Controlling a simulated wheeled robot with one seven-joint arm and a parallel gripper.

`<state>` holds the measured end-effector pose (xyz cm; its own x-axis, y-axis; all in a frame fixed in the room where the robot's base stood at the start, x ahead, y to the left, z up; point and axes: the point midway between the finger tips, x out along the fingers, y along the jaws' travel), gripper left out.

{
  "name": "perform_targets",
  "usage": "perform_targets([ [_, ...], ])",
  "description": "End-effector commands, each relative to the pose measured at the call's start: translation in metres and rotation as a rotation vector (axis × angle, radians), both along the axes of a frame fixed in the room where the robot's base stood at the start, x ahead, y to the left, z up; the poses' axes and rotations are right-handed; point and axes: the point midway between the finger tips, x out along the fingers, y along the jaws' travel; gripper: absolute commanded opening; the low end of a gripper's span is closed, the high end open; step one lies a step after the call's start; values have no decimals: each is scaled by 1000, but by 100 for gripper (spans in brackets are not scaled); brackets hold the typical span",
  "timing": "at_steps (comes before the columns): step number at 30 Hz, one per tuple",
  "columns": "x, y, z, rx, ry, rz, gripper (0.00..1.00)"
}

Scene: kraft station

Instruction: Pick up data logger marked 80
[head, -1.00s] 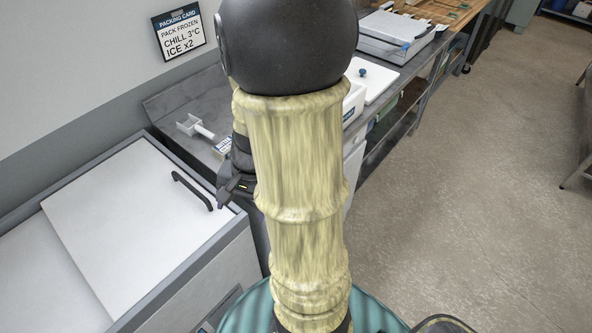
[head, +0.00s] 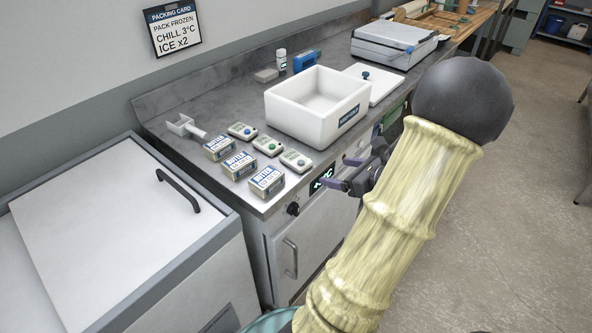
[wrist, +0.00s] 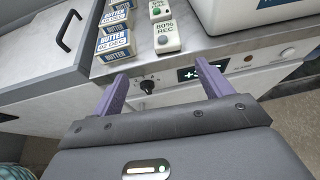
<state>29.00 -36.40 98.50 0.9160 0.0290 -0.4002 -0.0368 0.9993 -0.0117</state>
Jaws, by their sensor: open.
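The data logger marked 80 (wrist: 167,37) is a small pale box with a light button, lying on the counter near its front edge; its label reads "80% REC". In the head view it is the nearest logger (head: 296,161) of a row of three. The green-button logger (head: 267,147) lies beyond it, and the blue-button logger (head: 242,131) is farthest. My gripper (wrist: 160,72) is open and empty, its two purple fingers apart. In the head view my gripper (head: 339,172) is in front of the counter edge, apart from the logger.
Several butter boxes (head: 266,182) stand left of the loggers. A white foam box (head: 319,107) stands behind them, its lid (head: 374,84) to the right. A scoop (head: 186,126) lies at the left. A chest freezer (head: 104,215) adjoins the counter. A knob (wrist: 148,87) projects from the front panel.

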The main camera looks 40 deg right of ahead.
Motion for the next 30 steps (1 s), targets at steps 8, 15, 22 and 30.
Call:
perform_targets([
  [8, -6, -9, 0, 14, -22, -42, 78],
  [15, 2, -9, -4, 14, -22, -39, 78],
  [22, 37, -8, -18, 14, -21, -36, 78],
  [30, 82, -8, -36, 15, -21, -37, 78],
])
